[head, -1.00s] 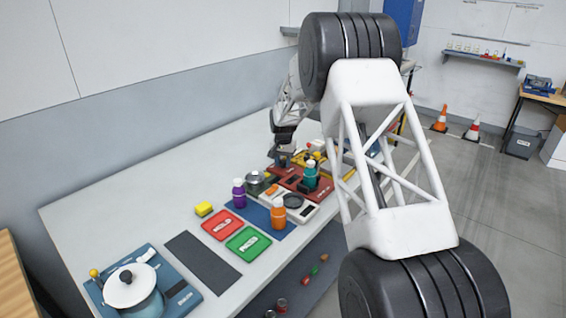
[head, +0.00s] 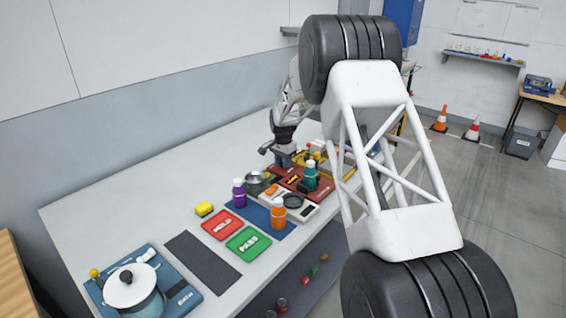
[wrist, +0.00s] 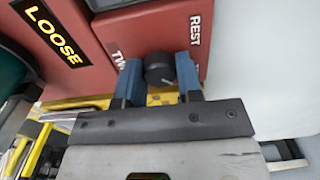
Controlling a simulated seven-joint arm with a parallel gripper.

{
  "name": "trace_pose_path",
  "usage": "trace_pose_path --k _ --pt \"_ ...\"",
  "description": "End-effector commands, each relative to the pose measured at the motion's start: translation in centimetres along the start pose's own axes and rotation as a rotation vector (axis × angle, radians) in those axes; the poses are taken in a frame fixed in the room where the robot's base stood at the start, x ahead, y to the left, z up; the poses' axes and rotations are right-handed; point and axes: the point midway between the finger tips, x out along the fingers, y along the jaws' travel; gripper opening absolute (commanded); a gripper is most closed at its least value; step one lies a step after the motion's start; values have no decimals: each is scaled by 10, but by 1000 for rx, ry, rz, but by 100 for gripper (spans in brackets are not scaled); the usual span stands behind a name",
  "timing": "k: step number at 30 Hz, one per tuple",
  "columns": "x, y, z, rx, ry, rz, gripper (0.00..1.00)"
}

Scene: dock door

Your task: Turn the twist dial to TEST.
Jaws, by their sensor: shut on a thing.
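The twist dial (wrist: 160,69) is a round black knob on a red unit (wrist: 150,22), seen in the wrist view. My gripper (wrist: 158,66) has its two blue fingers on either side of the dial, shut on it. White lettering reads REST to the right of the dial, and a partly covered TW shows to its left. In the head view my gripper (head: 284,161) is low over the far part of the bench, at the red unit (head: 319,188); the dial is hidden there.
A LOOSE label (wrist: 55,32) is on the red unit. Yellow parts lie beyond. The bench's left back (head: 140,187) is clear.

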Motion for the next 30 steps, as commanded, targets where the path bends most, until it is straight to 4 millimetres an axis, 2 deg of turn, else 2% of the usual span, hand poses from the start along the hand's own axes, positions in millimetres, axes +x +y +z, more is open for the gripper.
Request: trace_pose_path --k 4,5,9,10,22,30 --pt "-1 0 0 0 0 -1 10" --pt "-1 0 0 0 0 -1 35" --pt "-1 0 0 -1 0 0 56" --pt "0 0 0 -1 0 0 59" --pt "-4 0 0 -1 1 -1 59" --pt "-29 0 0 -1 1 -2 59"
